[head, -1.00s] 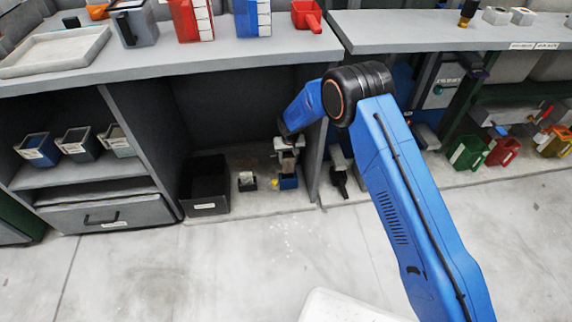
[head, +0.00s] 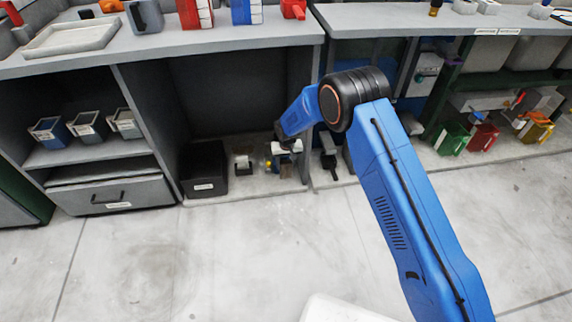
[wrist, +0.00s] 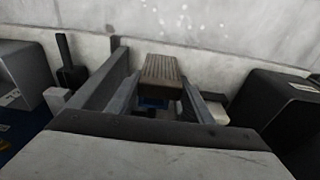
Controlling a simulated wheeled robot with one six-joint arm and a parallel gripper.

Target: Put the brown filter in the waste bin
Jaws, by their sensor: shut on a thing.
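The brown filter (wrist: 162,71) is a ribbed block. In the wrist view it sits between the two long fingers of my gripper (wrist: 158,85), which is shut on it. A small blue thing (wrist: 150,102) shows below the filter. A black open box with a white label (head: 203,171), likely the waste bin, stands left of my gripper. It also shows at the right in the wrist view (wrist: 290,118).
A small black-and-white holder (head: 243,164) stands between the box and my gripper. A bench panel (head: 318,125) is close on the gripper's right. The grey bench top (head: 160,52) overhangs the bay. The floor in front is clear.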

